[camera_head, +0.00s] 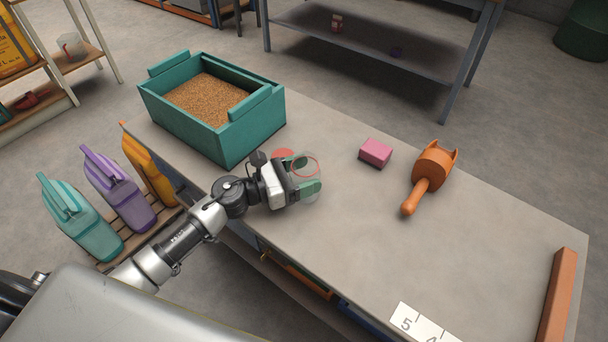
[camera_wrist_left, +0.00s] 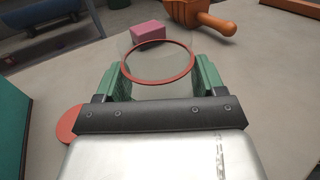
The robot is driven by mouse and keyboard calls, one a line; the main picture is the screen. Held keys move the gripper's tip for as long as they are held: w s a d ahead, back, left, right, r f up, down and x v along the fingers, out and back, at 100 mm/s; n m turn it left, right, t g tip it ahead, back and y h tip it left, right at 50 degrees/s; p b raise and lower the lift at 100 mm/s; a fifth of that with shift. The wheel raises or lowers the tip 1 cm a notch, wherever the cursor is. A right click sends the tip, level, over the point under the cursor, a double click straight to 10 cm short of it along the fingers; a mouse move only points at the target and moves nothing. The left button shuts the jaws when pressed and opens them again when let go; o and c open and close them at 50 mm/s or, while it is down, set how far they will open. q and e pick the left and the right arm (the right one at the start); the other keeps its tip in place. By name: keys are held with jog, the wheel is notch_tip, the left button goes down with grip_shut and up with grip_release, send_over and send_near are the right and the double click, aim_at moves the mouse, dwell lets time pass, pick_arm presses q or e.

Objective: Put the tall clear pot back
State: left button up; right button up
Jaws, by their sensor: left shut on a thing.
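The tall clear pot (camera_wrist_left: 158,64) is see-through with a red-orange rim and stands between the green fingers of my left gripper (camera_wrist_left: 158,80) in the left wrist view. My left gripper (camera_head: 306,175) is shut on it over the bench, right of the teal bin. In the head view the pot shows mainly as a thin red rim (camera_head: 306,164). A flat red disc (camera_head: 283,154) lies on the bench just behind the gripper; it also shows in the left wrist view (camera_wrist_left: 68,123). I cannot tell whether the pot's base touches the bench. My right gripper is not in view.
A teal bin (camera_head: 262,128) of grain stands on the bench (camera_head: 340,225). A pink block (camera_head: 375,152), an orange scoop (camera_head: 432,168) and an orange bar (camera_head: 558,295) lie to the right. The bench's middle is clear.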

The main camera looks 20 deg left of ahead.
pick_arm(q)
jog(key=shift+f, duration=0.15)
jog(key=o, duration=1)
jog(key=shift+c, duration=0.2)
jog(key=shift+r, duration=0.25)
jog(key=b+v, duration=0.2)
jog(key=v, duration=0.8)
jog(key=shift+s+a+f, duration=0.2)
jog(key=shift+s+a, duration=0.05)
jog(key=shift+s, duration=0.05)
jog(key=shift+s+a+r, duration=0.1)
jog(key=shift+s+a, duration=0.3)
jog(key=shift+a, duration=0.1)
